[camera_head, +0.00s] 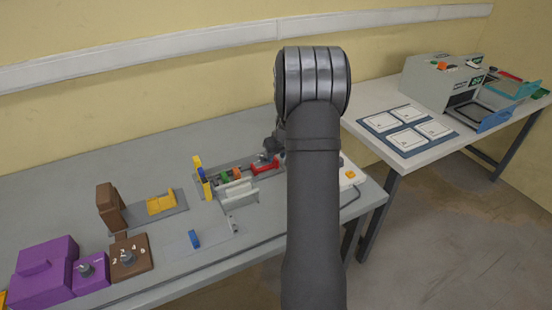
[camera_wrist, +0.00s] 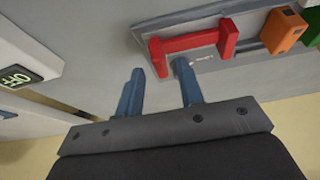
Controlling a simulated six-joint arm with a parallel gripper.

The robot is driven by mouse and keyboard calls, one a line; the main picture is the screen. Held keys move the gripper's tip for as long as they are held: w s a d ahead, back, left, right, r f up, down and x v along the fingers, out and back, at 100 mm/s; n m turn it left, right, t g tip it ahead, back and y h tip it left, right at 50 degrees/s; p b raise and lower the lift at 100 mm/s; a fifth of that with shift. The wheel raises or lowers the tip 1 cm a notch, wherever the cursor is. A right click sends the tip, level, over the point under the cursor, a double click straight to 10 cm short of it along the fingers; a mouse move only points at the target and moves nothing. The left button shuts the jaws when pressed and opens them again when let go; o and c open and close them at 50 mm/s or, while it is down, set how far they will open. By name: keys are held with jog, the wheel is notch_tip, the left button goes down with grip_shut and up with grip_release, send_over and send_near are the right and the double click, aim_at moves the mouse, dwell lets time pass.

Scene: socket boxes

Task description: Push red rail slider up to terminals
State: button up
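The red rail slider (camera_head: 265,168) lies on the grey rail plate at the back of the workbench; the wrist view shows its bar and two upright ends (camera_wrist: 195,43). The orange terminal (camera_wrist: 283,31) and green terminal (camera_wrist: 312,18) stand beyond one end, with a small gap; they also show left of the slider in the head view (camera_head: 236,174). My gripper (camera_wrist: 159,68) has its two blue fingers apart, near the slider's far end from the terminals. That end appears between or just past the fingertips; contact is unclear. In the head view my arm partly hides this area.
Yellow and blue upright pieces (camera_head: 202,176) stand left of the terminals, with a light grey holder (camera_head: 238,191) in front. A white box marked OFF (camera_wrist: 25,72) is left in the wrist view. Brown (camera_head: 130,256) and purple (camera_head: 45,272) fixtures stand at the bench's left.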

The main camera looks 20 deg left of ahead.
aim_at(252, 168)
jog(key=shift+x, duration=1.15)
grip_shut()
jog(key=s+a, duration=0.6)
jog(key=shift+s+a, duration=0.2)
grip_release()
